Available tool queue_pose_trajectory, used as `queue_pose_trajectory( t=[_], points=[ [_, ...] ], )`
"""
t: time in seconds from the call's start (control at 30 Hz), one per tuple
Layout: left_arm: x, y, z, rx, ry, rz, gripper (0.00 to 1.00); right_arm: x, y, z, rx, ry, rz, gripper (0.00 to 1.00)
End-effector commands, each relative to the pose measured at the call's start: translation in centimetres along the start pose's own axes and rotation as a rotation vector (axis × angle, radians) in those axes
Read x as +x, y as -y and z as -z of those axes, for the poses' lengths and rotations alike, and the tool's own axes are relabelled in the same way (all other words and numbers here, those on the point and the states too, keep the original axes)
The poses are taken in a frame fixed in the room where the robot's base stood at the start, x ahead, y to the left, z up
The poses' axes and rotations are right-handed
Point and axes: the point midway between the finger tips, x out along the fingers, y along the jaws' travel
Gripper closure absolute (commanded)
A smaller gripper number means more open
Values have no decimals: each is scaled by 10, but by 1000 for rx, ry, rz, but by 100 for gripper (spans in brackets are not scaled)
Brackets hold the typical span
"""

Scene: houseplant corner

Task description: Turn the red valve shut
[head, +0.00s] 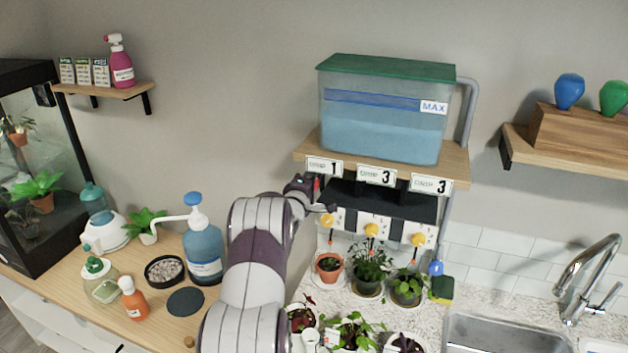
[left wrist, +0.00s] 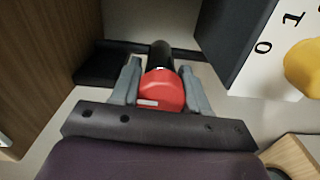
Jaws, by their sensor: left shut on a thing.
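The red valve (left wrist: 163,92) sits between the two grey fingers of my left gripper (left wrist: 164,84) in the left wrist view. The fingers are shut on its sides. A short white mark shows on its face, and a dark pipe runs behind it. In the head view my left gripper (head: 310,187) is at the left end of the shelf under the water tank (head: 383,112). Only a sliver of the red valve (head: 317,184) shows there; the rest is hidden by the gripper. My right gripper is not in view.
Yellow knobs (head: 372,230) on white plates are below the shelf (head: 455,165), close to my left gripper. Potted plants (head: 368,268) stand on the counter underneath. A pump bottle (head: 203,250) stands left of my arm. A sink (head: 505,330) is at right.

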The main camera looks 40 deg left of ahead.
Motion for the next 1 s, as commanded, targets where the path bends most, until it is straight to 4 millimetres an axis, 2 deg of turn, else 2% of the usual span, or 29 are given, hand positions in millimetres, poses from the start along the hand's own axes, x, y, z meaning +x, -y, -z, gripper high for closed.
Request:
queue_pose_trajectory(
  t=[0.3,0.7,0.73,0.8,1.0],
  points=[
    [0,0,3,-69,-6,0,86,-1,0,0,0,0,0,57],
    [-1,1,3,-75,-6,1,86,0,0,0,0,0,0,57],
    [-1,1,2,-75,-6,2,52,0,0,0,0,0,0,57],
    [-1,1,2,-75,-5,2,33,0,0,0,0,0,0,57],
    [0,1,1,-73,-3,1,33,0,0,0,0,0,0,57]
  ],
)
